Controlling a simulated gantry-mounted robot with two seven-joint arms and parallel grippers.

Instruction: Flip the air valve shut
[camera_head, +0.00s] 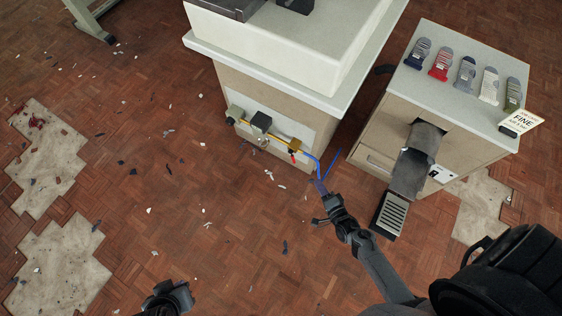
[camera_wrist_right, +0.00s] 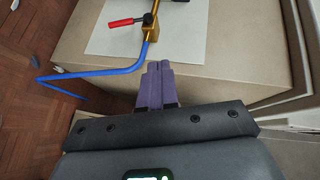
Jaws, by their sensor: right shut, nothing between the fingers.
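The air valve (camera_head: 297,145) is a brass fitting on the yellow pipe at the base of the beige machine cabinet. In the right wrist view the valve body (camera_wrist_right: 151,30) is at the top, with its red lever (camera_wrist_right: 122,22) sticking out to the left, crosswise to the brass body. The lever also shows as a small red piece (camera_head: 292,157) in the head view. My right gripper (camera_head: 320,186) is below and right of the valve, apart from it. Its purple fingers (camera_wrist_right: 158,68) are together and empty. My left gripper (camera_head: 170,297) is at the bottom edge; its fingers are unclear.
A blue hose (camera_head: 316,163) bends down from the valve; it crosses left in the wrist view (camera_wrist_right: 95,74). A dark box (camera_head: 261,122) sits on the pipe. A side cabinet (camera_head: 450,115) with a grey pedal (camera_head: 391,214) stands right. Scraps litter the open floor (camera_head: 190,190).

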